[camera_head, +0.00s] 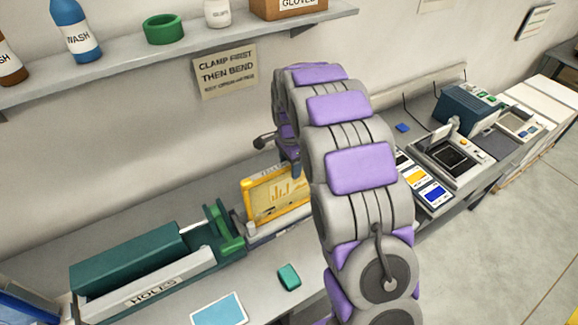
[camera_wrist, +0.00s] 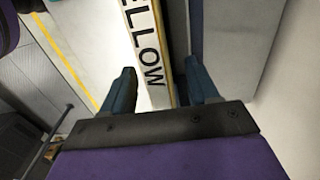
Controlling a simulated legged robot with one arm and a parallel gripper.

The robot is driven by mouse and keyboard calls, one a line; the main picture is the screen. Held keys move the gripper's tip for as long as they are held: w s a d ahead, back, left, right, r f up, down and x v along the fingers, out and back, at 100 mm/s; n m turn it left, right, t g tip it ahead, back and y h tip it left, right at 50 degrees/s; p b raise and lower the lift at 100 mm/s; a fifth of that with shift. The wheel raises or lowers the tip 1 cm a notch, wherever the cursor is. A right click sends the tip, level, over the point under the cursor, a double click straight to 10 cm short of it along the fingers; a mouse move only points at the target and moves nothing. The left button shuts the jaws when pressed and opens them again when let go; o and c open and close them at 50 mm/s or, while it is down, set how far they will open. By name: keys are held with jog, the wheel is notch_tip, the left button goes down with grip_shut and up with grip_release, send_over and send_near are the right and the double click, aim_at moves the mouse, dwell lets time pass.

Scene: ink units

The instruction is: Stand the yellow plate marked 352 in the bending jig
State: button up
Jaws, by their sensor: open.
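The yellow-framed plate (camera_head: 275,196) stands upright, its lower edge at a grey block (camera_head: 268,232) beside the green clamp parts at the right end of the long green machine. I cannot read 352 on it. In the wrist view, its pale top edge (camera_wrist: 147,50) with the letters "ELLOW" runs between the fingers of my gripper (camera_wrist: 161,85). The fingers are open, one on each side, with a gap at the left; contact at the right is unclear. In the head view, my arm hides the plate's right end and most of my gripper. Which part is the bending jig is not labelled.
The long green machine marked HOLES (camera_head: 150,262) lies left of the plate. A blue sheet (camera_head: 219,311) and a small green block (camera_head: 289,276) lie on the bench in front. A shelf (camera_head: 130,68) with bottles hangs above. Trays and devices (camera_head: 450,150) stand at the right.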

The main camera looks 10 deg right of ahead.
notch_tip(320, 180, up, 16)
jog(key=shift+a+r, duration=0.2)
jog(key=shift+a, duration=0.25)
jog(key=shift+a, duration=0.2)
notch_tip(320, 180, up, 5)
jog(key=shift+d+p, duration=0.1)
jog(key=shift+p, duration=1.15)
jog(key=shift+s, duration=0.15)
jog(key=s+f+n+b, duration=0.4)
jog(key=s+f, duration=0.3)
jog(key=s, duration=0.7)
jog(key=s+f+n+g+b, duration=0.1)
jog(key=s+f+n+b, duration=0.4)
jog(key=s, duration=0.9)
jog(key=s+f+n+b, duration=0.5)
jog(key=s+f, duration=0.3)
jog(key=s, duration=0.6)
jog(key=shift+d+f+g, duration=0.3)
jog(key=shift+f+g, duration=0.05)
jog(key=shift+g, duration=0.05)
